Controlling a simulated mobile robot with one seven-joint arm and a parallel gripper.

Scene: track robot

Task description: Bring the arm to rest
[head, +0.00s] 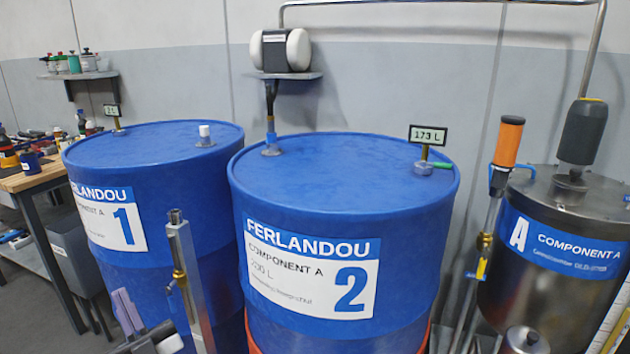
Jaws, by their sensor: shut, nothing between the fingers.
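My gripper (127,308) shows at the bottom left, with two pale lilac fingers pointing up. They are close together and hold nothing. The gripper is in front of the blue drum marked 1 (180,250), apart from the floor. The lower part of my arm is cut off by the bottom edge of the picture.
Blue drum 2 (400,230) stands in the middle with a 173 L display (429,135). A metal post with a brass valve (180,275) rises beside my gripper. A steel component A tank (560,215) stands right. A cluttered workbench (35,177) is left.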

